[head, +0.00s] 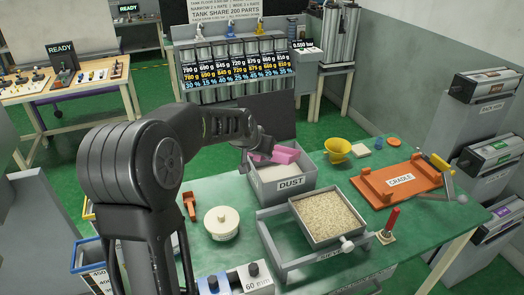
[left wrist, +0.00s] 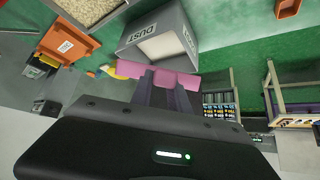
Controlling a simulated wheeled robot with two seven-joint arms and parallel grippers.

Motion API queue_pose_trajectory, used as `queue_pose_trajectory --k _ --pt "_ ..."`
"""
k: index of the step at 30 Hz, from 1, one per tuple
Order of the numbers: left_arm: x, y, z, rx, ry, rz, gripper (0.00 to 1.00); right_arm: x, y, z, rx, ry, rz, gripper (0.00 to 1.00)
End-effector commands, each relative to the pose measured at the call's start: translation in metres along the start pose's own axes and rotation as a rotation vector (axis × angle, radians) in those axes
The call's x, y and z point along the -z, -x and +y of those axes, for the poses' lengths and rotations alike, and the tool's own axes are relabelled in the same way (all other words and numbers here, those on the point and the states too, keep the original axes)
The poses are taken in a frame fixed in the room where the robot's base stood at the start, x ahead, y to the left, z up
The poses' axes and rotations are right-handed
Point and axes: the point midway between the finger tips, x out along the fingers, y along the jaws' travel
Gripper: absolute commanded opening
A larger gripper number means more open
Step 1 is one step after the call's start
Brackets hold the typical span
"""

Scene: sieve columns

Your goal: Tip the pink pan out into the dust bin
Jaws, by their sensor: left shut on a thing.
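The pink pan (head: 284,154) is over the back left part of the grey dust bin (head: 291,184), which is labelled DUST and stands on the green table. Pale material shows inside the bin. The bin shows just beyond the pan in the left wrist view (left wrist: 183,22). My right gripper is not in view.
A sieve tray of grain (head: 327,215) sits in a grey frame right of and in front of the bin. A yellow funnel (head: 337,150) and an orange cradle (head: 399,187) are to the right. A round cream tub (head: 221,223) stands front left.

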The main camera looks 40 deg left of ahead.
Motion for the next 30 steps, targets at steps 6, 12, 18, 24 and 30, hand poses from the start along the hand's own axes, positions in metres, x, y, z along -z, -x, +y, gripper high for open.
queue_pose_trajectory --k 6,12,18,24,30 --pt "-0.003 -0.001 0.000 -0.003 0.000 0.022 0.00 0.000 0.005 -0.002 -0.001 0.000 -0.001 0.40" --pt "-0.012 -0.003 -0.002 0.002 0.004 0.096 0.00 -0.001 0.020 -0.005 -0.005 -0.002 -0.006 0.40" --pt "-0.023 -0.012 -0.004 0.005 0.006 0.157 0.00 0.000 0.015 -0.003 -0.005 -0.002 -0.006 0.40" --pt "-0.038 -0.024 -0.003 0.005 0.003 0.252 0.00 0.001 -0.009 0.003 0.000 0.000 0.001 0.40" --pt "-0.049 -0.030 -0.001 0.002 0.000 0.355 0.00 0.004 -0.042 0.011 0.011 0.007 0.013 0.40"
